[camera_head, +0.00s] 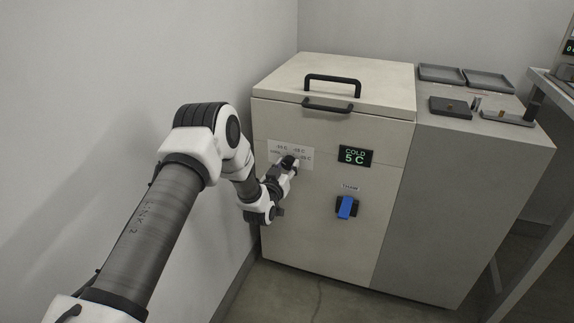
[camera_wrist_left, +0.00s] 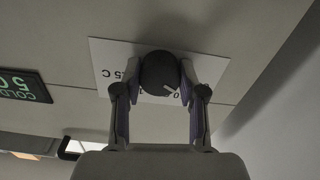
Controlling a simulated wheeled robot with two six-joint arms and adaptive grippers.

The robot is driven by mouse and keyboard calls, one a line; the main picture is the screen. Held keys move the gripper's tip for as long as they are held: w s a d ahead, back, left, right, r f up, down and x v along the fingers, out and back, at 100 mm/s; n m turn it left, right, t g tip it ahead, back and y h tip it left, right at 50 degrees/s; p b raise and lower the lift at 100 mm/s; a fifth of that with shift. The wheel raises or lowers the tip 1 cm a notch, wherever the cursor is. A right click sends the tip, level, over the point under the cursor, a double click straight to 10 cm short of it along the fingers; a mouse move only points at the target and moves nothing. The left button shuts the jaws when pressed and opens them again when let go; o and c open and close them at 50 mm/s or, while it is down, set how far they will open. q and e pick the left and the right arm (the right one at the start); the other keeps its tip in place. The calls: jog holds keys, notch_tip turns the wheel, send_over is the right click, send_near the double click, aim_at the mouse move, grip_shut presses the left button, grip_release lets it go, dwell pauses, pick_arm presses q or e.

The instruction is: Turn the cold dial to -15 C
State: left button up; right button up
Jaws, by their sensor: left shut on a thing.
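The cold dial (camera_wrist_left: 160,73) is a round black knob with a pale pointer mark, on a white label plate (camera_head: 306,152) printed with temperatures. In the head view the dial (camera_head: 288,161) sits on the upper left of the cabinet front, partly hidden by my gripper. My left gripper (camera_head: 284,170) reaches it from the lower left. In the left wrist view its two fingers (camera_wrist_left: 160,95) are shut on the dial, one on each side. The green display (camera_head: 355,156) reads COLD 5 C; it shows upside down in the wrist view (camera_wrist_left: 22,85). My right gripper is not in view.
The pale cabinet (camera_head: 315,228) has a lid with a black handle (camera_head: 333,84). A blue switch (camera_head: 346,207) sits below the display. Grey trays (camera_head: 488,81) and small blocks lie on the grey counter at the right. A wall (camera_head: 120,80) stands close on the left.

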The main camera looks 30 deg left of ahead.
pick_arm(q)
jog(key=m+p, duration=0.2)
jog(key=m, duration=0.1)
jog(key=shift+r, duration=0.2)
jog(key=m+p, duration=0.3)
jog(key=m, duration=0.2)
jog(key=shift+m+p, duration=0.4)
jog(key=m+p, duration=0.2)
jog(key=m, duration=0.1)
jog(key=m+p, duration=0.2)
jog(key=m, duration=0.2)
jog(key=shift+f+m, duration=0.1)
jog(key=shift+m, duration=0.3)
jog(key=shift+f, duration=0.1)
jog(key=o, duration=1.1)
jog(key=shift+o, duration=0.2)
